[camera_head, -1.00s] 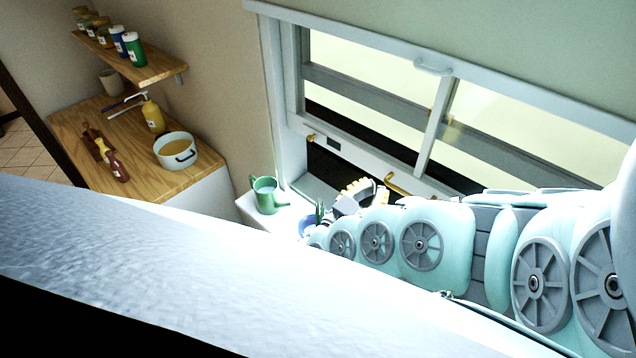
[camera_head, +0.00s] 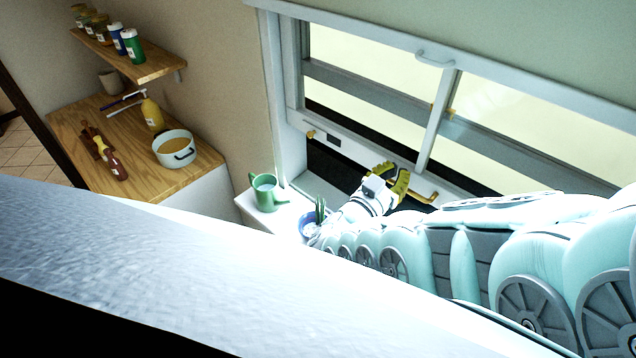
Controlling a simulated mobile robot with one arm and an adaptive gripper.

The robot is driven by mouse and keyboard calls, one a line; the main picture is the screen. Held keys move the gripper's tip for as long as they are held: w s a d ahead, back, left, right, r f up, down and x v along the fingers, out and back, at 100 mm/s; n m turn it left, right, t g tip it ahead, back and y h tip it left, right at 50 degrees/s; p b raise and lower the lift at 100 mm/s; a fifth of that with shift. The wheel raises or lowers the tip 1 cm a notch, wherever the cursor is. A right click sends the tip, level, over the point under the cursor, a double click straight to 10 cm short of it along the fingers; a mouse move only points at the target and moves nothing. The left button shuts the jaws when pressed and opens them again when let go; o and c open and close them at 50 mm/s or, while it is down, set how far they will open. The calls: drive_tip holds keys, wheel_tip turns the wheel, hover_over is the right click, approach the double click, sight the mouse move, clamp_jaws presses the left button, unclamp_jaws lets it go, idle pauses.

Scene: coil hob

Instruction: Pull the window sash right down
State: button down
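The white-framed window sash (camera_head: 360,153) is raised, with a dark gap between its bottom rail and the sill. Its bottom rail carries a brass handle (camera_head: 428,196) at the right and a smaller brass fitting (camera_head: 310,134) at the left. My gripper (camera_head: 391,177) has yellow fingers and is in front of the bottom rail, at the left end of the brass handle. The fingers look spread apart with nothing between them. They hide the handle's left end, and I cannot tell whether they touch it.
A green watering can (camera_head: 265,194) and a potted plant (camera_head: 307,226) stand on the ledge left of my arm. A wooden counter (camera_head: 200,176) with a pot (camera_head: 174,150) is further left. A white surface crosses the foreground.

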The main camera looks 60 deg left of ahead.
drive_tip(key=shift+s+f, duration=0.1)
drive_tip(key=shift+f, duration=0.15)
wheel_tip(320, 180, down, 20)
drive_tip(key=b, duration=2.1)
drive_tip(key=shift+r, duration=0.2)
